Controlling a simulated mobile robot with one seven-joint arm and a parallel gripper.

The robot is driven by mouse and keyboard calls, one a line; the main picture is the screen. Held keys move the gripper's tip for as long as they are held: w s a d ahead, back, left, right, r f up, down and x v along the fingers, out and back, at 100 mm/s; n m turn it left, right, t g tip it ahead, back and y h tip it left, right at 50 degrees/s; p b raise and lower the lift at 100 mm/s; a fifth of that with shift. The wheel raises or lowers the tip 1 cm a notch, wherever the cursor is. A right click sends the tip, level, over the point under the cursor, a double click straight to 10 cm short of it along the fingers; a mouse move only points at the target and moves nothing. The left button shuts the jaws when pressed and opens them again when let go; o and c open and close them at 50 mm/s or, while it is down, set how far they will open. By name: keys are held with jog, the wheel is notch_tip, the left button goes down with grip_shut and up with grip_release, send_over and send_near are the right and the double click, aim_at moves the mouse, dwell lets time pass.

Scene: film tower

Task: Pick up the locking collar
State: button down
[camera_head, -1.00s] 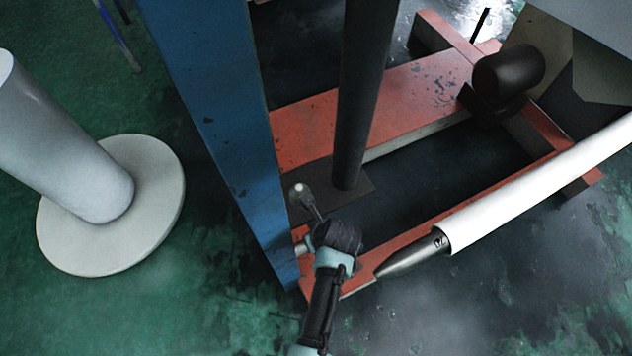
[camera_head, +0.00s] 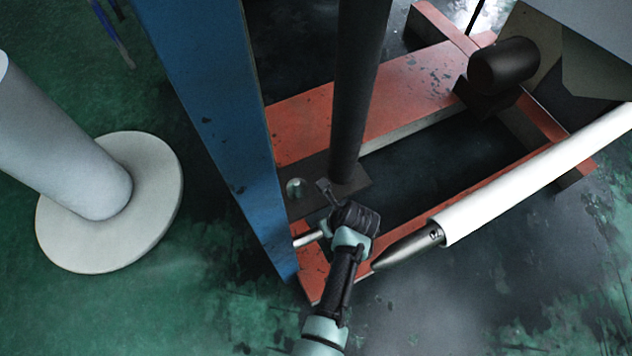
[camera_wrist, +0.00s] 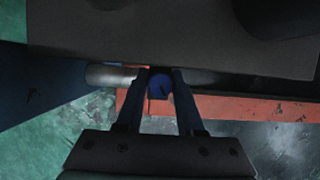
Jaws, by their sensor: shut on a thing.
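My gripper (camera_head: 327,188) is over the dark plate near the foot of the dark column in the head view. In the wrist view its two fingers (camera_wrist: 158,92) are closed around a small dark blue piece, which I take to be the locking collar (camera_wrist: 159,86). The fingers and the dim light hide most of its shape. In the head view I cannot make the collar out at the fingertips.
A blue post (camera_head: 215,110) stands left of my gripper, with a short silver rod (camera_head: 308,238) close by. The dark column (camera_head: 357,90) rises just behind. A short metal stub (camera_head: 295,187) stands on the plate. A white tube with a pointed end (camera_head: 490,200) lies to the right.

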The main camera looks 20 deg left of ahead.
jog(key=w+d+b, duration=0.2)
jog(key=w+d, duration=0.6)
jog(key=w, duration=0.3)
jog(key=shift+d+b, duration=0.25)
jog(key=shift+b, duration=0.1)
jog(key=shift+r, duration=0.1)
